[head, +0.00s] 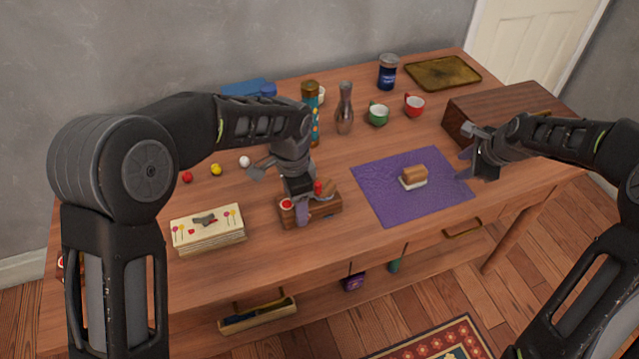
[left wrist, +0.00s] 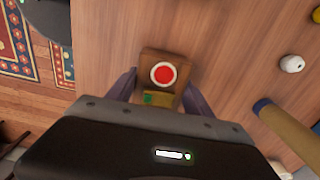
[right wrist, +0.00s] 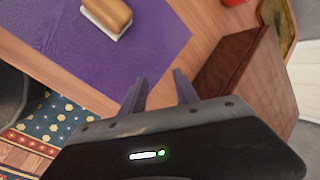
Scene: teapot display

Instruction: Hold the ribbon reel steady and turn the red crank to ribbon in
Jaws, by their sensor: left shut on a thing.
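The ribbon reel appears to be the small wooden block (head: 325,208) near the table's front edge, also in the left wrist view (left wrist: 150,55). A red disc with a pale rim (head: 287,204) is on its left end. A small red knob (head: 318,186), perhaps the crank, stands up on it; my gripper partly hides the reel. My left gripper (head: 301,210) is shut on the block, one finger on each side in the left wrist view (left wrist: 160,82). My right gripper (head: 466,146) is open and empty above the right edge of the purple mat, apart from the reel.
The purple mat (head: 375,190) carries a brown-topped block on a white base (head: 413,176). A wooden box (head: 490,105) stands close behind the right gripper. A card stack (head: 208,230) lies left of the reel. A patterned cylinder (head: 310,95), vase (head: 345,110) and cups stand behind.

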